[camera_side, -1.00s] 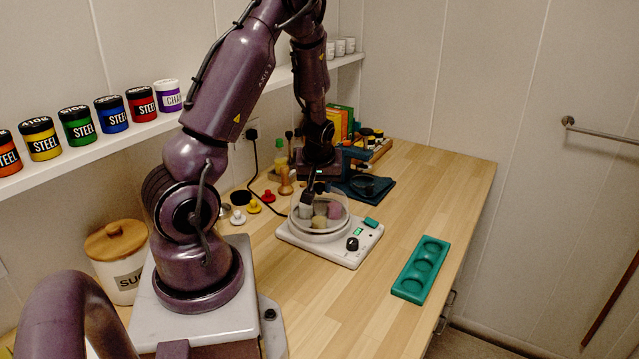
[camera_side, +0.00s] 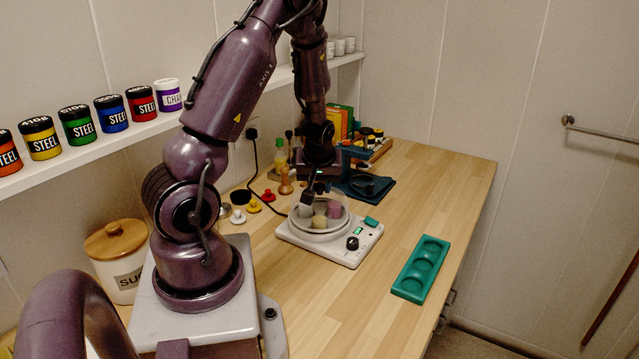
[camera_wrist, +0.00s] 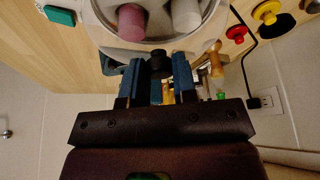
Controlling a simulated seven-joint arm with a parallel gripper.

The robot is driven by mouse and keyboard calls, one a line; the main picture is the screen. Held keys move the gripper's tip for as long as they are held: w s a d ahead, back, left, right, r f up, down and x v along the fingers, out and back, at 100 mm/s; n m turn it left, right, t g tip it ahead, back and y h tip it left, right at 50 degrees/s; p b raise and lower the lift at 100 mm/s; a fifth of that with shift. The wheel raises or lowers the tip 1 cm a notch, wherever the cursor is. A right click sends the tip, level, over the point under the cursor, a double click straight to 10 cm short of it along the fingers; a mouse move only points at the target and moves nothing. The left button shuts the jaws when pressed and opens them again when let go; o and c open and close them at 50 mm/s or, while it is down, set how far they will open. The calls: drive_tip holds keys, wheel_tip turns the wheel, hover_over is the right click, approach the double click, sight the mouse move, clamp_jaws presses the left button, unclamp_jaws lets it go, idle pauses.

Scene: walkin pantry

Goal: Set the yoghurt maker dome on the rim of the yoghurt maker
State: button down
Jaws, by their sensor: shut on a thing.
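The yoghurt maker (camera_side: 327,246) is a white base with a dark knob and a green display, standing on the wooden counter. Pink, white and yellowish jars sit in its round well. The clear yoghurt maker dome (camera_side: 343,209) is over the jars, at or very close to the rim; I cannot tell if it touches all round. In the wrist view my gripper (camera_wrist: 157,80) has its two blue fingers shut on the dome's dark knob (camera_wrist: 161,64). In the side view my gripper (camera_side: 317,182) is above the maker, its fingertips hard to make out.
A green tray with round hollows (camera_side: 421,268) lies at the right. Red, yellow and white knobbed pieces (camera_side: 253,206) stand left of the maker.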

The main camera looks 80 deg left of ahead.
drive_tip(key=shift+f, duration=0.4)
idle(0.4)
drive_tip(key=shift+c, duration=1.7)
unclamp_jaws()
drive_tip(key=shift+r, duration=3.45)
drive_tip(key=d+m, duration=0.1)
drive_tip(key=d, duration=0.1)
drive_tip(key=s+d+m+g+h, duration=0.1)
drive_tip(key=shift+s+d+f+h, duration=0.1)
drive_tip(key=shift+d+f+h, duration=0.1)
drive_tip(key=shift+d+h, duration=0.15)
drive_tip(key=s+d+r+m+t+h, duration=0.1)
drive_tip(key=d+r+m+t, duration=0.1)
drive_tip(key=d+r+m, duration=0.4)
drive_tip(key=s+d+r+m+t+h, duration=0.1)
drive_tip(key=d+r+m, duration=0.6)
drive_tip(key=d, duration=1.2)
wheel_tip(320, 180, up, 5)
drive_tip(key=shift+s+d+f+t+h, duration=0.2)
drive_tip(key=shift+s+t+h, duration=0.15)
drive_tip(key=shift+s+t, duration=0.65)
